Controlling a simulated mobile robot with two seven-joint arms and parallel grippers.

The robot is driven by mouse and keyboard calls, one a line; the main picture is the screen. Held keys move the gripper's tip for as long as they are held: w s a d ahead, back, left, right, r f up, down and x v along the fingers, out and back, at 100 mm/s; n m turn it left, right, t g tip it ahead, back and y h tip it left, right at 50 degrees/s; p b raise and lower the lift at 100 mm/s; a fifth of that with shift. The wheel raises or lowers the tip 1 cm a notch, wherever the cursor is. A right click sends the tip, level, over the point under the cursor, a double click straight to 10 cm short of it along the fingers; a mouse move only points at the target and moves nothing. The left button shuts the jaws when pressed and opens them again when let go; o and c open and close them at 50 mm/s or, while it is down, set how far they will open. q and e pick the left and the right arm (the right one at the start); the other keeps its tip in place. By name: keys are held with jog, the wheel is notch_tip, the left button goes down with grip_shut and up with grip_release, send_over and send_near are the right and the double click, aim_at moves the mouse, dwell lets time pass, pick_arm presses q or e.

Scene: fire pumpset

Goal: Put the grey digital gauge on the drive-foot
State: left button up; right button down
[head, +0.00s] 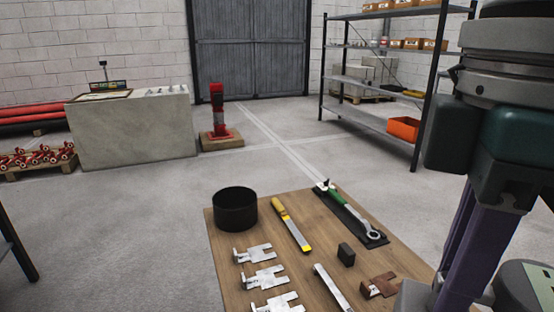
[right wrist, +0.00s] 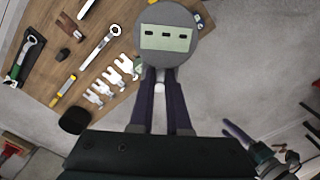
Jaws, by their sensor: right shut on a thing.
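The grey digital gauge (right wrist: 168,35) is a round disc with a pale green display carrying dark marks. In the right wrist view it sits at the end of my right gripper (right wrist: 158,85), whose purple fingers are shut on its lower part. In the head view my right arm comes down at the right edge, and a grey body with a pale green panel (head: 525,288) at the lower right seems to be the gauge. My left gripper (right wrist: 245,138) shows partly at the lower right of the right wrist view; its jaw opening is unclear. I cannot identify the drive-foot in either view.
A wooden table (head: 228,270) holds a black pot (head: 235,209), a yellow-handled file (head: 291,224), a green-handled wrench (head: 350,214), silver slotted plates (head: 262,278) and a rusty one (head: 379,285). A concrete block (head: 135,130), red post (head: 217,112) and shelving (head: 375,95) stand behind, with clear floor between.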

jog(key=w+d+r+m+p, duration=0.1)
jog(key=d+r+m+p, duration=0.1)
jog(key=r+m+p, duration=0.6)
jog(key=w+d+r+m+p, duration=0.25)
jog(key=r+m, duration=0.25)
jog(key=r, duration=0.7)
jog(key=s+r+p, duration=0.3)
jog(key=r+p, duration=1.4)
jog(key=p, duration=0.1)
jog(key=s+r+p, duration=0.3)
jog(key=r+p, duration=1.4)
jog(key=p, duration=0.1)
jog(key=shift+s+r, duration=0.35)
jog(key=shift+s, duration=0.05)
